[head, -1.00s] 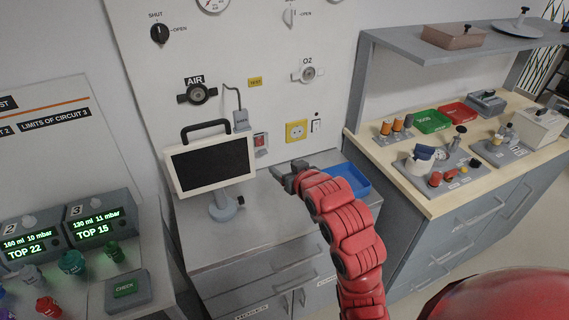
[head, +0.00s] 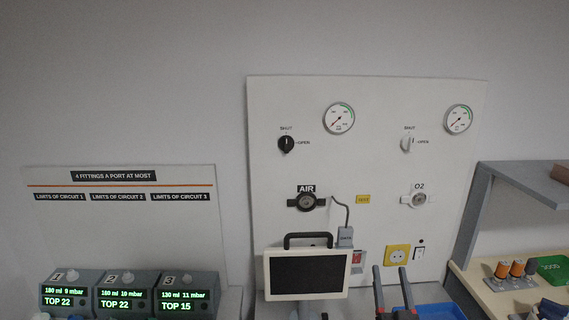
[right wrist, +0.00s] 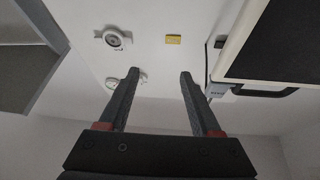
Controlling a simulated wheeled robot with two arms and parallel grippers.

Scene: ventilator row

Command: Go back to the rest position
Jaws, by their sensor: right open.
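My right gripper (head: 391,287) shows at the bottom of the head view, its two dark fingers pointing up in front of the wall panel. In the right wrist view my right gripper (right wrist: 160,75) is open with nothing between its fingers. The monitor (head: 306,272) with its dark screen stands to the left of the gripper in the head view. Its edge also shows at the right of the right wrist view (right wrist: 275,45). My left gripper is in neither view.
The wall panel (head: 380,140) carries gauges, knobs, the AIR valve (head: 306,202) and the O2 valve (head: 417,199). A blue tray (head: 440,311) lies right of the gripper. Ventilator units (head: 128,295) stand at lower left. A shelf (head: 525,184) stands at right.

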